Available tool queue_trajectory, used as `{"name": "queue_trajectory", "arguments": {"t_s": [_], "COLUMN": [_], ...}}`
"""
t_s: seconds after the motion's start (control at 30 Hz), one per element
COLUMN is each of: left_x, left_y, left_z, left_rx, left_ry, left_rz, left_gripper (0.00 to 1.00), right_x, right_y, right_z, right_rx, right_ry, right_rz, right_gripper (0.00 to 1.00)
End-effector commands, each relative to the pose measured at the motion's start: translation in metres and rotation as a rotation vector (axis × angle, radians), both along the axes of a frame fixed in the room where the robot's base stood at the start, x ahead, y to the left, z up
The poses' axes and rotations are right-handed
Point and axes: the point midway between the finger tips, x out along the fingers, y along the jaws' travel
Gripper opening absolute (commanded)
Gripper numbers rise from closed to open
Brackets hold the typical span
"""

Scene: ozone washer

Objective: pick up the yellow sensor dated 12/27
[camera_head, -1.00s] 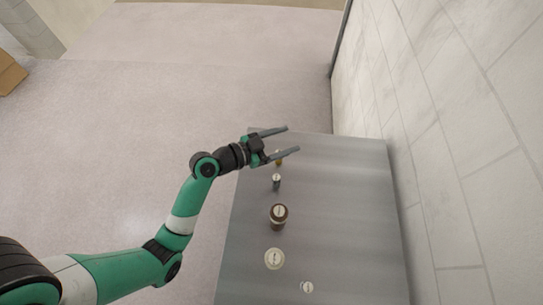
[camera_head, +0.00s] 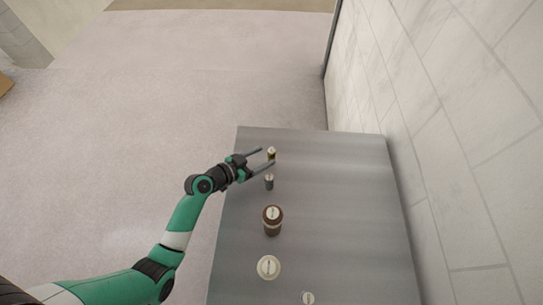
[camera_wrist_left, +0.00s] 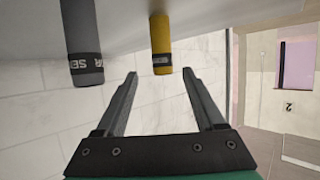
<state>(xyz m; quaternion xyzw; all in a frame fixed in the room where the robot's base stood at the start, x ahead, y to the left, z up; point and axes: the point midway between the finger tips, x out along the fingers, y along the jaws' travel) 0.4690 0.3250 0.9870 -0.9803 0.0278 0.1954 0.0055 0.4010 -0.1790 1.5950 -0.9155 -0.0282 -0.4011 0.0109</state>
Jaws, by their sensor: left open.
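The yellow sensor (camera_head: 271,152) stands near the far end of the metal table. In the left wrist view, the yellow sensor (camera_wrist_left: 160,40) shows as a yellow cylinder with a dark label band; no date is readable on it. My left gripper (camera_head: 267,157) is open and empty, with its fingertips close to the yellow sensor. In the left wrist view, the sensor lines up with the gap between the fingertips (camera_wrist_left: 160,73), slightly beyond them. My right gripper is not in view.
A grey sensor (camera_head: 269,182) stands close by, also in the left wrist view (camera_wrist_left: 85,40). A brown bottle (camera_head: 273,228), a pale round object (camera_head: 269,267) and a small white-topped object (camera_head: 308,298) follow nearer on the table (camera_head: 340,220). A tiled wall (camera_head: 440,120) rises at right.

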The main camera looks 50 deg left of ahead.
Motion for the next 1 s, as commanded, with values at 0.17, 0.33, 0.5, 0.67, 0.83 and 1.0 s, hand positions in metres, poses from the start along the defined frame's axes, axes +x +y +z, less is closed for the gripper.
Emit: {"name": "queue_trajectory", "arguments": {"t_s": [0.17, 0.33, 0.5, 0.67, 0.83, 1.0], "left_x": [0.024, 0.046, 0.048, 0.047, 0.047, 0.047], "left_y": [0.002, 0.001, 0.001, 0.002, 0.002, 0.002], "left_z": [-0.01, -0.018, -0.019, -0.018, -0.018, -0.018], "left_rx": [0.0, 0.0, 0.0, 0.0, 0.0, 0.0], "left_ry": [0.0, -0.001, -0.001, -0.001, 0.0, 0.0], "left_rz": [-0.003, -0.002, -0.001, -0.001, -0.001, -0.001], "left_gripper": [0.71, 0.71, 0.71, 0.55, 0.24, 0.0], "right_x": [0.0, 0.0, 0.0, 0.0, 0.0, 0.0], "right_y": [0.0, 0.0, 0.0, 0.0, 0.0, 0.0], "right_z": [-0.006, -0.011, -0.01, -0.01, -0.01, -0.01], "right_rx": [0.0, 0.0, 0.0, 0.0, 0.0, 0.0], "right_ry": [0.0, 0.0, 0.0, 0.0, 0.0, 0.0], "right_rz": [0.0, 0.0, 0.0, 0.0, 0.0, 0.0], "right_gripper": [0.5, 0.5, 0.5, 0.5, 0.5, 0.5]}}
